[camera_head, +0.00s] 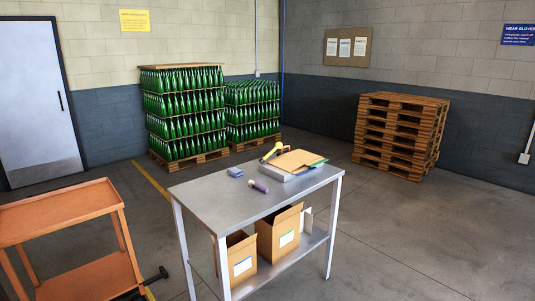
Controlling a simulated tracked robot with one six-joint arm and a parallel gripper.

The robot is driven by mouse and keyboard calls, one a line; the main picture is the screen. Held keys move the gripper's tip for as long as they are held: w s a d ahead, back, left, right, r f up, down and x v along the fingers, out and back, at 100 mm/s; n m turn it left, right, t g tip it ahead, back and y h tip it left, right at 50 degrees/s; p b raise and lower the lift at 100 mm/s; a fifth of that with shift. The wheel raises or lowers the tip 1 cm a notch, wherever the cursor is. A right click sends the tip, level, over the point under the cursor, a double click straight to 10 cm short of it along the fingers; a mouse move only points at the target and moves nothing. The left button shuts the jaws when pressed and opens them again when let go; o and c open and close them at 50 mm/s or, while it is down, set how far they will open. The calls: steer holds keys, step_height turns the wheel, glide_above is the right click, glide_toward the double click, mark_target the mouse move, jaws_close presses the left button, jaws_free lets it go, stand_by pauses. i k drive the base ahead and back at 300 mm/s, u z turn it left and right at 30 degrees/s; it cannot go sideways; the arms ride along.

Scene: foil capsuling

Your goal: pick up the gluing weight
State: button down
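I cannot tell for sure which item is the gluing weight. On the metal table (215,206) lie a small blue-grey block (235,172) at the back left and a short dark purple rod-like item (259,186) with a paler end near the middle. A yellow and black tool (271,153) lies at the back right. It is beside a flat brown sheet or folder (297,160) on top of a grey slab or box (283,173). Something green shows under the sheet's right edge. My gripper is not in view.
Open cardboard boxes (278,236) stand on the table's lower shelf. An orange cart (60,210) stands at the left. Pallets of green bottles (185,110) and stacked empty pallets (400,130) stand behind. The floor right of the table is clear.

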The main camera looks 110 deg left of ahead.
mark_target(282, 152)
steer(key=u, duration=0.4)
steer(key=k, duration=0.55)
steer(key=u, duration=0.85)
steer(key=k, duration=0.65)
steer(key=u, duration=0.85)
steer(key=i, duration=1.3)
steer(key=u, duration=0.95)
steer(key=i, duration=0.8)
steer(key=u, duration=0.45)
steer(key=i, duration=0.65)
steer(key=u, duration=0.2)
